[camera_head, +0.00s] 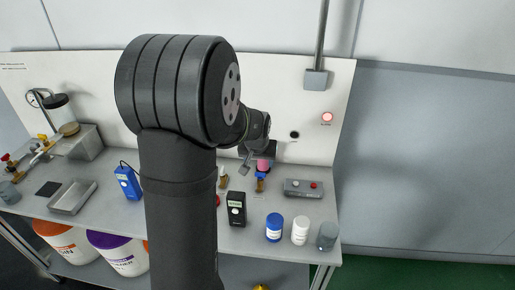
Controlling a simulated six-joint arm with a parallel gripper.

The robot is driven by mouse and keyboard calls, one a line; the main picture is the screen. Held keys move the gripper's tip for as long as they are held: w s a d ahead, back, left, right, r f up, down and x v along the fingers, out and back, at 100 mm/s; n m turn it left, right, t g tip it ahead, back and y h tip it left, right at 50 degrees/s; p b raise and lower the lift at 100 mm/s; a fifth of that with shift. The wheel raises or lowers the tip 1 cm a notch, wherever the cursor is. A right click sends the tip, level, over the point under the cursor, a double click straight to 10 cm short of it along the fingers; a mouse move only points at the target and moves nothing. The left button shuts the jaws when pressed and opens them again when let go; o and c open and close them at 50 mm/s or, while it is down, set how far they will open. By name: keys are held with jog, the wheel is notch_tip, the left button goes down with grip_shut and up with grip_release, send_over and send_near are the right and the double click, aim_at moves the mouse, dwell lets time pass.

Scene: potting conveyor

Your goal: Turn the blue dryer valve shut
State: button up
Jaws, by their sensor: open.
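A small valve with a blue part and a brass-coloured body (260,184) stands on the bench right of my arm. I take it to be the blue dryer valve; it is too small to tell how its handle is turned. A pink cylinder (263,165) shows just above it. My gripper (250,163) is open, above and slightly left of the valve at the back of the bench. It is small and partly hidden, and I cannot tell whether it touches anything.
Another brass fitting (223,181) stands left of the valve, partly behind my arm. A back panel (310,110) rises behind.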

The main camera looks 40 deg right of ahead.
aim_at(260, 173)
jog(key=v, duration=0.8)
jog(key=shift+r, duration=0.25)
jog(key=shift+f, duration=0.1)
jog(key=x, duration=1.7)
jog(key=shift+f, duration=0.1)
jog(key=shift+f, duration=0.1)
jog(key=shift+w+m+g+h, duration=0.1)
jog(key=shift+m+g+h, duration=0.3)
jog(key=shift+m, duration=1)
jog(key=shift+a+r, duration=0.1)
jog(key=shift+r, duration=0.3)
jog(key=v, duration=1.5)
dwell(0.7)
dwell(1.0)
